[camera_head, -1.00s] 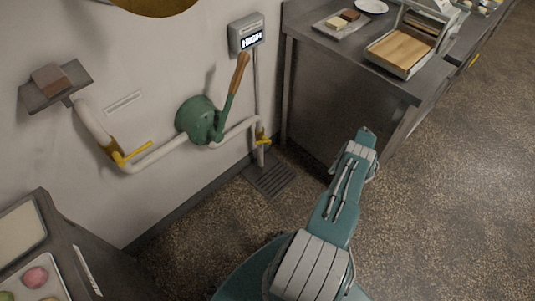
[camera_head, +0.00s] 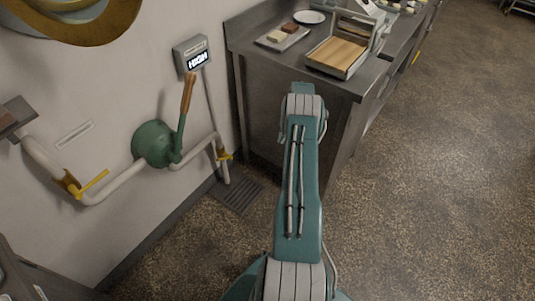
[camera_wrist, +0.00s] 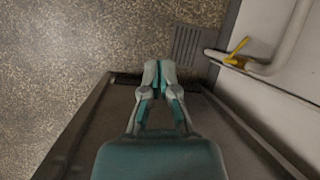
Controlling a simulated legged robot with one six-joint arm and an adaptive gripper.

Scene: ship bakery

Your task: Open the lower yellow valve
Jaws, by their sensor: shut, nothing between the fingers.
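The lower yellow valve (camera_head: 223,156) sits on the white pipe just above the floor drain, beside the steel counter. Its yellow lever also shows in the wrist view (camera_wrist: 237,50), at upper right on the pipe. Another yellow valve (camera_head: 93,184) is on the pipe further left. My gripper (camera_wrist: 158,66) is shut and empty in the wrist view, pointing toward the floor beside the counter, apart from the lever and to its left in the picture. In the head view the fingers are hidden beyond my arm.
A green pump body (camera_head: 153,144) with a wooden-handled lever (camera_head: 187,95) is on the pipe. A "HIGH" display (camera_head: 193,56) hangs on the wall. The steel counter (camera_head: 290,70) stands close to my arm. A floor drain (camera_head: 238,193) lies below the valve. Open floor is at right.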

